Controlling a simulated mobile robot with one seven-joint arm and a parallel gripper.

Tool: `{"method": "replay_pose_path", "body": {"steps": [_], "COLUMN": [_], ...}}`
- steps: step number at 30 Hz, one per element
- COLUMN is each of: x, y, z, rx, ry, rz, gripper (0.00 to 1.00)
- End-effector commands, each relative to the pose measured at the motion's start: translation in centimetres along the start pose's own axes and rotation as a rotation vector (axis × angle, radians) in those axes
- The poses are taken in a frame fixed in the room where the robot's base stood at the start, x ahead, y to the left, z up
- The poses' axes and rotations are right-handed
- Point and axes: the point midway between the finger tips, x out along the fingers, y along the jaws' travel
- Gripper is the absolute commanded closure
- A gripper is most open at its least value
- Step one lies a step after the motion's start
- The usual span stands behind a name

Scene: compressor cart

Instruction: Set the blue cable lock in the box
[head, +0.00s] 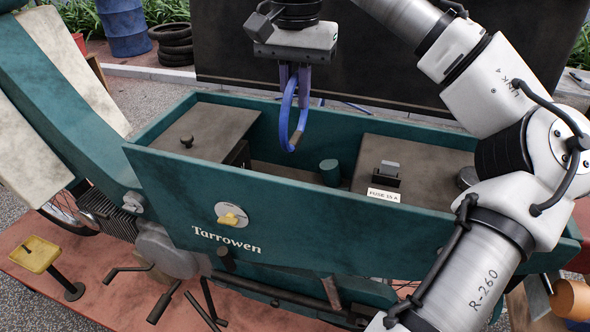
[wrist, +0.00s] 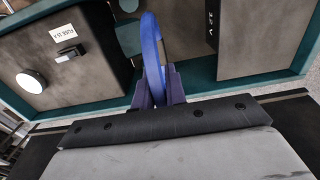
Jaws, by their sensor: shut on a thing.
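The blue cable lock (head: 288,115) is a looped blue cable with a small brownish band low on the loop. My gripper (head: 294,72) is shut on its upper part, and the loop hangs down from the fingers. In the wrist view the lock (wrist: 151,50) stands out between the purple fingers (wrist: 159,88). The box (head: 300,205) is a teal open-topped cart body marked "Tarrowen". The lock hangs over its open middle, near the back wall. Whether its lower end is below the rim is hard to tell.
A brown lidded compartment (head: 205,132) fills the box's left end. Another brown panel (head: 420,165) with a latch and a "FUSE 15 A" label (head: 384,195) fills the right. A small teal cylinder (head: 330,172) stands in the gap between. A dark panel (head: 370,60) rises behind.

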Motion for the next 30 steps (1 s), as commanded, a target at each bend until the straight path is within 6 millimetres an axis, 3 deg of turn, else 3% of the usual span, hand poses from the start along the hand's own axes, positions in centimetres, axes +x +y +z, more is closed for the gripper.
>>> {"method": "replay_pose_path", "body": {"steps": [3,10,17,24,30], "x": [3.3,8.4,10.5,13.8,14.5], "y": [0.0,0.0,-0.1,0.0,-0.1], "z": [0.1,0.0,0.0,0.0,0.0], "rx": [-0.002,0.001,0.001,0.001,0.001], "ry": [-0.001,0.002,0.002,0.002,0.003], "rz": [-0.001,0.000,-0.001,0.000,-0.002], "gripper": [1.00,1.00,1.00,1.00,1.00]}}
